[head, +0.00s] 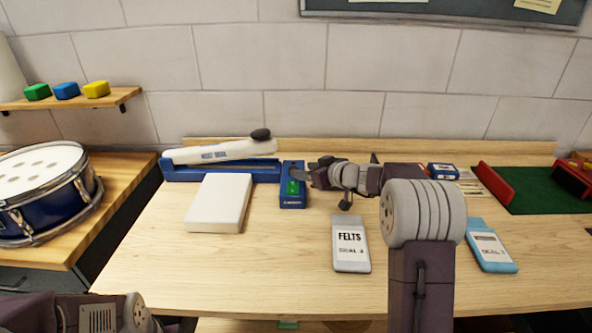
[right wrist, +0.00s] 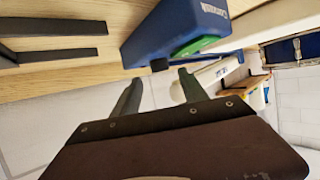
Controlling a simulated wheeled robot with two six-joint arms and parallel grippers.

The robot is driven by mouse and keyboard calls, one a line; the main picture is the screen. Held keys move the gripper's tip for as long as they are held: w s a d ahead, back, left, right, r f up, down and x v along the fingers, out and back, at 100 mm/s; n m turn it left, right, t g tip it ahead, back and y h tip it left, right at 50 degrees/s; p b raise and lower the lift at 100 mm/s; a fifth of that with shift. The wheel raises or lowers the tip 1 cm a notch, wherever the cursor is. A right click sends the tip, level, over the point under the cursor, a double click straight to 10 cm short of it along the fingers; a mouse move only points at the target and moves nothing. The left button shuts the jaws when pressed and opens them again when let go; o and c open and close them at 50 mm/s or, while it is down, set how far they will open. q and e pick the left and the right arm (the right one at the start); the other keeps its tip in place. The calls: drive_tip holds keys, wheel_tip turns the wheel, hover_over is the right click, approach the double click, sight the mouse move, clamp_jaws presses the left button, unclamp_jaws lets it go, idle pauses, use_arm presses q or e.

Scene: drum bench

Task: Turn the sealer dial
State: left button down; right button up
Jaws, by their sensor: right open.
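The sealer (head: 222,172) stands at the back left of the bench, with a blue base and a long white arm ending in a black knob (head: 261,134). A small blue box (head: 293,198) with a green patch stands just right of it; the box also shows in the right wrist view (right wrist: 175,28). A small black part (right wrist: 160,65), possibly the dial, sticks out of it there. My right gripper (head: 313,174) is at the box's right side; in the right wrist view its fingers (right wrist: 159,76) are apart, with the black part just beyond their tips. Contact cannot be told. My left gripper is out of view.
A white block (head: 219,203) lies in front of the sealer. A grey FELTS packet (head: 350,245) and a light blue packet (head: 491,246) lie nearer the front. A green mat (head: 540,196) is at the right, a drum (head: 45,195) at the left.

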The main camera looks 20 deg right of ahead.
sight(294, 168)
drive_tip(key=p+x, duration=0.1)
drive_tip(key=x, duration=0.3)
drive_tip(key=shift+w+a, duration=0.15)
drive_tip(key=shift+w+a+f, duration=0.1)
drive_tip(key=shift+w+f, duration=0.1)
drive_tip(key=shift+c, duration=0.3)
